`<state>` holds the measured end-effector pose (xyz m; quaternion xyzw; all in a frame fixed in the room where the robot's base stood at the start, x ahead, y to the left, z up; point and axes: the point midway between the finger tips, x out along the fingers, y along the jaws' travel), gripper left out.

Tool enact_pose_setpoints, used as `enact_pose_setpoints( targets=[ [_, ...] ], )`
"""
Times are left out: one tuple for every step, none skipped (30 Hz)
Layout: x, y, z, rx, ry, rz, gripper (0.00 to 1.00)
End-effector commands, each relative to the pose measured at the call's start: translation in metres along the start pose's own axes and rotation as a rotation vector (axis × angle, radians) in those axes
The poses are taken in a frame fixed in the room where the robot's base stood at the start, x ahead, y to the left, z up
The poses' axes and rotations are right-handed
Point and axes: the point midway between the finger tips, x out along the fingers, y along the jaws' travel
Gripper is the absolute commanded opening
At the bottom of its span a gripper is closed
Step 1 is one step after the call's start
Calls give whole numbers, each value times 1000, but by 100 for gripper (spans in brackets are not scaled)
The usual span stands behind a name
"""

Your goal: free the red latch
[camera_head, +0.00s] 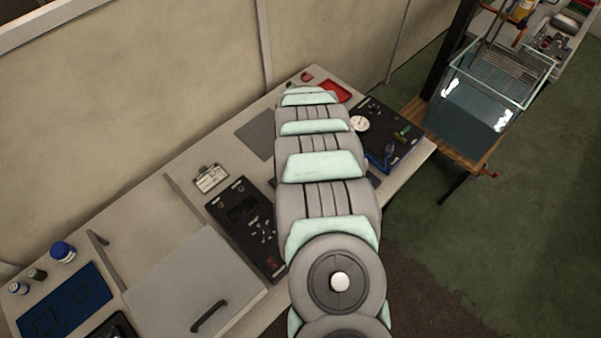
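I cannot make out a red latch with certainty. A flat red piece (336,91), like a shallow tray, lies at the far end of the bench, partly hidden by my arm. A smaller red thing (307,76) sits just left of it. A dark red patch (272,263) shows at the near end of a black panel (243,208). My arm runs up the middle of the picture and covers part of the bench. My gripper is not visible, so its state and anything by it are hidden.
A dark board with a round white gauge (360,123) and a blue tool (381,157) lies right of my arm. A grey lidded box (190,280), a blue mat (62,302) and jars stand left. A glass tank (480,100) is at upper right.

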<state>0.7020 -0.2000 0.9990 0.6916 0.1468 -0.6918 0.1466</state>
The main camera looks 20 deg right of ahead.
Motion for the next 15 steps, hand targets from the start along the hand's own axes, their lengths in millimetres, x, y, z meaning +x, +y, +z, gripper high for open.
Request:
enact_pose_setpoints(
  targets=[
    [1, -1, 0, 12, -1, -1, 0],
    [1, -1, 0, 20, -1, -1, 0],
    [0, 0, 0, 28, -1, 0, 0],
    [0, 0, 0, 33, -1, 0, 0],
    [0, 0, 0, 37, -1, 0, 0],
    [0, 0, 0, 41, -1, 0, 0],
    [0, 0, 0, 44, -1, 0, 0],
    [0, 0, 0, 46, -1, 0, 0],
    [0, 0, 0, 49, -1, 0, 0],
    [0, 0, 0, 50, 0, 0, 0],
    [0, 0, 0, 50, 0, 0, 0],
    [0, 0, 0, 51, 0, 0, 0],
    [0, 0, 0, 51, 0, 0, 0],
    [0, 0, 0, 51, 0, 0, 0],
    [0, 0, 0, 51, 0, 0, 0]
  ],
)
